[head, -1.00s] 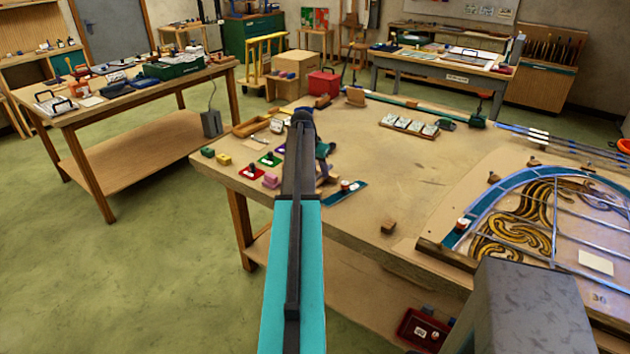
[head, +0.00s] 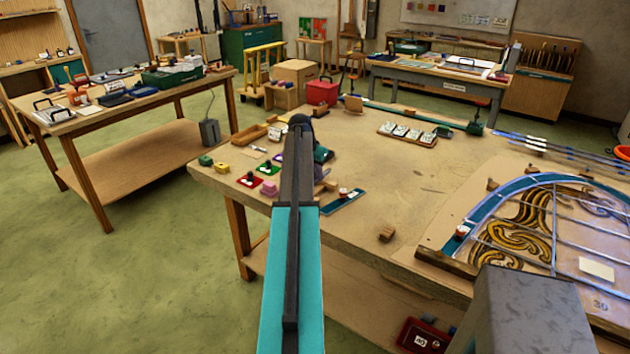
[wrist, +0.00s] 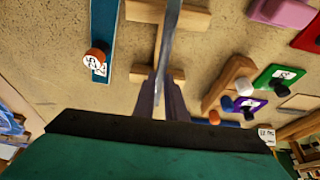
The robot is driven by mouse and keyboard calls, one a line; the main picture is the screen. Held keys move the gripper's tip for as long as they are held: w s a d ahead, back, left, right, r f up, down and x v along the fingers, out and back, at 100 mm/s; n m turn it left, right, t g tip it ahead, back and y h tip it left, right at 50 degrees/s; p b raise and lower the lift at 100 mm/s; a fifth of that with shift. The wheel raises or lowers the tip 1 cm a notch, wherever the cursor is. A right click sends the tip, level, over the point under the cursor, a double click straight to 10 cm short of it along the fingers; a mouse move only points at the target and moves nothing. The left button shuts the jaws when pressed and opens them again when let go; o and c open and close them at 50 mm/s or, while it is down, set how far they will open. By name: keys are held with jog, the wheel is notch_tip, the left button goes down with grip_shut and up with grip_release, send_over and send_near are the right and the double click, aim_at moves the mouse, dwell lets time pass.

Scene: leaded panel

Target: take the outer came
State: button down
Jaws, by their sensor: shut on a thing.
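In the wrist view my gripper (wrist: 160,98) has its two dark fingers close together around a thin grey metal strip, the came (wrist: 168,45). The came runs away from the fingers to the top edge of the picture. It passes over two wooden blocks (wrist: 195,18) on the table; I cannot tell whether it touches them. In the head view my arm hides the fingertips and the held came. The leaded panel (head: 545,222), with a teal border and swirled amber glass, lies at the right of the table.
A teal strip (wrist: 103,30) with an orange-topped knob lies left of the gripper in the wrist view. Coloured pieces with knobs (head: 258,178) sit at the table's left. Several long metal strips (head: 560,145) lie at the back right. The table's middle (head: 420,175) is mostly clear.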

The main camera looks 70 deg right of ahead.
jog(key=shift+r+b, duration=0.3)
jog(key=shift+r, duration=0.35)
jog(key=shift+a+r, duration=0.1)
jog(key=shift+r, duration=0.15)
jog(key=s+a+b, duration=0.2)
jog(key=s+a, duration=0.2)
jog(key=a, duration=0.3)
jog(key=s+a+r+b, duration=0.1)
jog(key=s+a+b, duration=0.1)
jog(key=a, duration=0.4)
jog(key=shift+s+a+r, duration=0.3)
jog(key=shift+s+a, duration=0.1)
jog(key=shift+s, duration=0.5)
